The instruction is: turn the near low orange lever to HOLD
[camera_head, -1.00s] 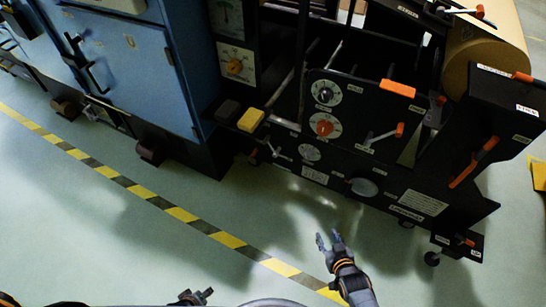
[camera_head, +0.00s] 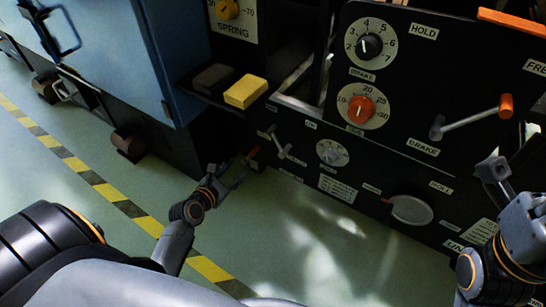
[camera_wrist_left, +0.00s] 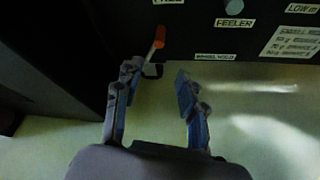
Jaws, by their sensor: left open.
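A small low lever with an orange grip (camera_head: 252,154) sits at the bottom left of the black machine's front, close to the floor. In the left wrist view the orange grip (camera_wrist_left: 157,40) stands steeply, slightly tilted, just beyond the fingertips. A label ending in HOLD (camera_wrist_left: 216,57) is to its right. My left gripper (camera_head: 236,175) is open just in front of the lever; it also shows in the left wrist view (camera_wrist_left: 158,78) with nothing between the fingers.
A larger orange-tipped lever (camera_head: 506,106) stands above a BRAKE label. An orange dial (camera_head: 361,109), a black dial (camera_head: 370,46) and a round grey plate (camera_head: 411,210) are on the panel. Yellow (camera_head: 245,91) and dark blocks sit on a ledge above. The floor in front is clear.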

